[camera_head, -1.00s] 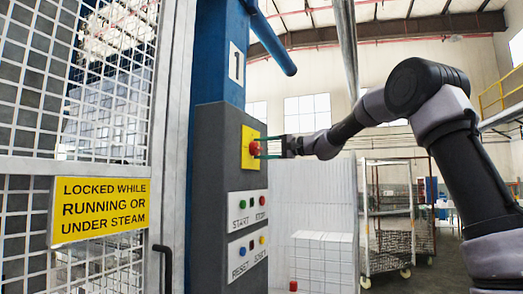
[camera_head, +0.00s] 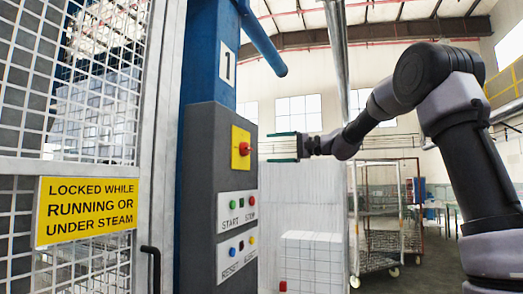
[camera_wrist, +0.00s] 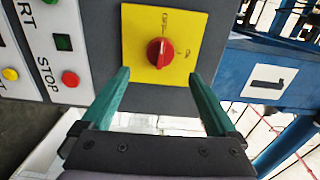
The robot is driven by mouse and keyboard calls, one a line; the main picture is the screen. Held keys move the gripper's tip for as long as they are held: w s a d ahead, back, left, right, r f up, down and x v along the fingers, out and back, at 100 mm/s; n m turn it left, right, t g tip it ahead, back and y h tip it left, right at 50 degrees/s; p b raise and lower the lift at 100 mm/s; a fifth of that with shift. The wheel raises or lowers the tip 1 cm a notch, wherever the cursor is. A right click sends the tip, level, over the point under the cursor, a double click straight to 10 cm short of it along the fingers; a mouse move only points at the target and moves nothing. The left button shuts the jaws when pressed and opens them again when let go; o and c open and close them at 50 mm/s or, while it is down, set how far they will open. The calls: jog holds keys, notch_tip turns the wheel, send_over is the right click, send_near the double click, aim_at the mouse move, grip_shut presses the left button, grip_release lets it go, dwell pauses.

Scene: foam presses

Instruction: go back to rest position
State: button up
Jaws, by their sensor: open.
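My gripper (camera_head: 280,147) is in the middle of the head view, to the right of the grey control panel (camera_head: 207,165). Its two green fingers are spread apart with nothing between them. In the wrist view the open fingers (camera_wrist: 166,100) point at a red rotary knob (camera_wrist: 160,52) on a yellow plate (camera_wrist: 190,25), and the knob lies beyond the fingertips. In the head view the red knob (camera_head: 244,148) shows on the yellow plate, with a gap between it and the fingertips.
Start, stop and reset buttons (camera_head: 237,202) sit below the knob. A mesh gate (camera_head: 95,130) with a yellow warning sign (camera_head: 86,209) stands at left. White blocks (camera_head: 312,260) and a wire cart (camera_head: 378,225) stand behind. A blue column (camera_head: 209,65) rises above the panel.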

jog(key=shift+v, duration=1)
jog(key=s+d+f+h, duration=0.2)
jog(key=s+f+h, duration=0.15)
jog(key=s, duration=0.45)
jog(key=s+d+f+h, duration=0.25)
jog(key=s+f, duration=0.25)
jog(key=s, duration=0.3)
jog(key=s+d+f+t+h, duration=0.1)
jog(key=s+d+f+h, duration=0.8)
jog(key=s+d+f, duration=0.4)
jog(key=s+d, duration=0.2)
jog(key=s, duration=0.2)
jog(key=shift+s+f, duration=0.15)
jog(key=shift+f, duration=0.2)
